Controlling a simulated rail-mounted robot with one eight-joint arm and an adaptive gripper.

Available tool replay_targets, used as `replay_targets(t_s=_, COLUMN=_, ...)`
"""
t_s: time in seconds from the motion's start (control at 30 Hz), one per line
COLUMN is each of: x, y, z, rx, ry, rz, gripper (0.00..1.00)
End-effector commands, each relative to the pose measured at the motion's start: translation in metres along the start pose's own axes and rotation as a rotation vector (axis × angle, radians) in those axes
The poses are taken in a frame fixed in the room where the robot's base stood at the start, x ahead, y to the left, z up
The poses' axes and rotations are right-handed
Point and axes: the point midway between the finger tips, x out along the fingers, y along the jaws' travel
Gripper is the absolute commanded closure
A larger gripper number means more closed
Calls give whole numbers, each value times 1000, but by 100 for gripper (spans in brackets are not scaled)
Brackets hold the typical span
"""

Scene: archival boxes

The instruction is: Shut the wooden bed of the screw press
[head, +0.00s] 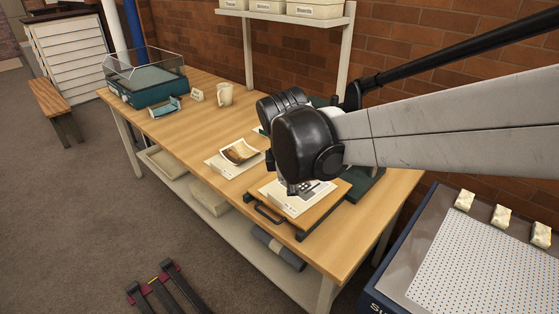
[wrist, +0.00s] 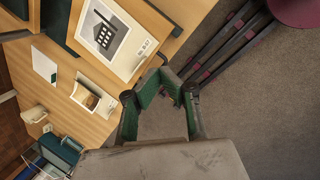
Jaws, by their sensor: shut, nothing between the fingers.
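The wooden bed (head: 325,208) of the screw press is drawn out toward the table's front edge, with a printed sheet lying on it. It also shows in the wrist view (wrist: 153,15) at upper left. A dark handle (head: 268,215) sits on the bed's front edge in the head view. The dark green press frame (head: 368,187) shows partly behind my arm; its screw is hidden. My gripper (wrist: 164,76) is shut and empty in the wrist view, its green-padded fingertips beside the sheet's corner. In the head view my wrist hides it. Whether it touches the bed or handle I cannot tell.
An open booklet on white paper (head: 240,152), a mug (head: 225,95) and a teal glass-sided case (head: 150,82) stand on the table left of the press. A perforated panel (head: 490,265) is at lower right. Dark rails (head: 165,285) lie on the floor.

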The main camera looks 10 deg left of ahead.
Motion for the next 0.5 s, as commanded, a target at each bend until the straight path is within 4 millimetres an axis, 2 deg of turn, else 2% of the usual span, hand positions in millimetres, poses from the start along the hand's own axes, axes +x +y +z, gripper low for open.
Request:
replay_targets(t_s=0.03, x=4, y=7, z=-20, rx=-82, ry=-7, rz=-8, gripper=100)
replay_targets(t_s=0.1, x=12, y=11, z=-45, rx=-201, ry=-19, rz=-23, gripper=100)
replay_targets(t_s=0.2, x=24, y=15, z=-77, rx=-356, ry=-36, rz=-43, gripper=100)
replay_targets(t_s=0.3, x=34, y=10, z=-109, rx=-548, ry=-47, rz=-71, gripper=100)
replay_targets(t_s=0.4, x=41, y=6, z=-131, rx=-696, ry=-56, rz=-92, gripper=100)
replay_targets(t_s=0.5, x=46, y=2, z=-144, rx=-787, ry=-59, rz=-106, gripper=100)
